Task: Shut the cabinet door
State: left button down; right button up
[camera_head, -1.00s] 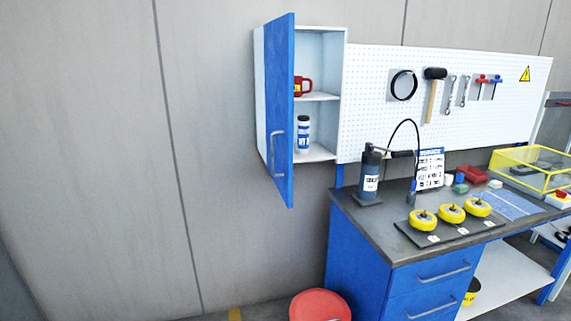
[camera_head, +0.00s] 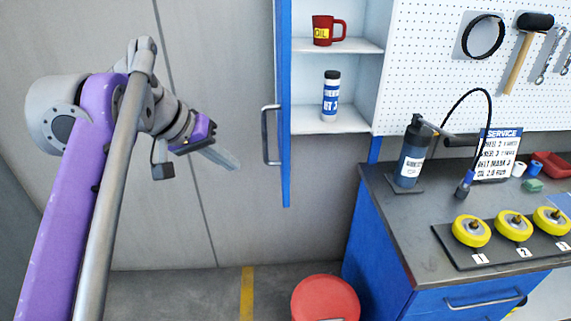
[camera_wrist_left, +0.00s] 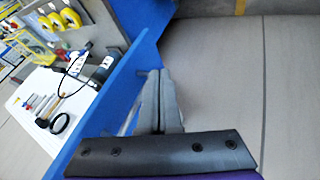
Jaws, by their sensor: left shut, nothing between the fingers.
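The blue cabinet door (camera_head: 284,90) stands open and is seen nearly edge-on in the head view. Its grey bar handle (camera_head: 266,135) is on the left face. The white cabinet (camera_head: 340,85) behind it is open to view, with a red oil mug (camera_head: 323,31) on the upper shelf and a bottle (camera_head: 330,97) on the lower one. My left gripper (camera_head: 233,163) is shut and empty, left of the door and handle, with a gap between in the head view. In the left wrist view my shut fingers (camera_wrist_left: 158,90) are beside the blue door panel (camera_wrist_left: 110,85). My right gripper is out of view.
A workbench (camera_head: 400,215) stands to the right with a dark pump bottle (camera_head: 411,155) and yellow wheels (camera_head: 513,227) on it. A red round bin (camera_head: 325,298) is on the floor below. The wall left of the door is bare.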

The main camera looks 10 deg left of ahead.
pick_arm(q)
jog(key=w+d+f, duration=0.5)
jog(key=d+f, duration=0.2)
jog(key=shift+w+f, duration=0.2)
jog(key=shift+f, duration=0.1)
jog(key=shift+d, duration=0.2)
dwell(0.3)
